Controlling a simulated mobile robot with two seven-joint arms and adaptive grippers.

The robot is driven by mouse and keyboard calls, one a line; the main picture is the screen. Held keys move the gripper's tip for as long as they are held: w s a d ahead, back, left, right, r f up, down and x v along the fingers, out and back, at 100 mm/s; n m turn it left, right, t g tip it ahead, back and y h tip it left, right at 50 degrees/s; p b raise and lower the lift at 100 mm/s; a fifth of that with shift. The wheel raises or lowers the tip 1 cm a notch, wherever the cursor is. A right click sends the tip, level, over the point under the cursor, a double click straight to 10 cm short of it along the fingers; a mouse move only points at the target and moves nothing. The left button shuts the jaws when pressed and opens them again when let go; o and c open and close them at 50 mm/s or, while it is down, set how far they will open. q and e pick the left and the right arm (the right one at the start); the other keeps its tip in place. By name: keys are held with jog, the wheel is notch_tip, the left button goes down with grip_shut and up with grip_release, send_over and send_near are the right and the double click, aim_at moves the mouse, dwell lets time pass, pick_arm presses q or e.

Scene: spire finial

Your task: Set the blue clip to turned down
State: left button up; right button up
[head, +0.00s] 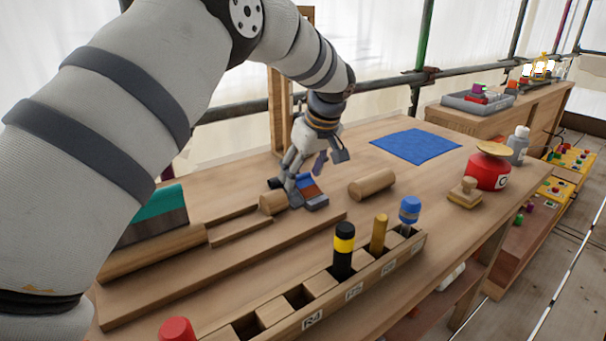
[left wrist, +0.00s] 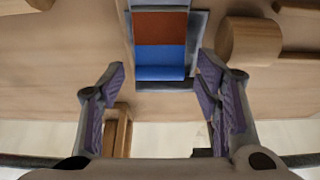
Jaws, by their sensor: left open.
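The blue clip (head: 304,179) is a small blue and red-brown piece on a grey base, standing on the bench between wooden cylinders. In the left wrist view the blue clip (left wrist: 160,60) shows at the top middle, with a red-brown band beyond its blue band. Whether it is turned up or down I cannot tell. My left gripper (head: 312,166) is just above and close to the clip, pointing down. In the left wrist view my left gripper (left wrist: 160,78) is open, its fingers apart on either side of the blue band, holding nothing. My right gripper is out of view.
A wooden cylinder (head: 372,184) lies right of the clip; another short cylinder (head: 273,202) is at its left. A wooden rack (head: 372,277) with upright handles stands in front. Bare bench lies between.

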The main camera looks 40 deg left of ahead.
aim_at(300, 180)
pick_arm(q)
jog(key=shift+a+f, duration=0.2)
jog(key=shift+f, duration=0.15)
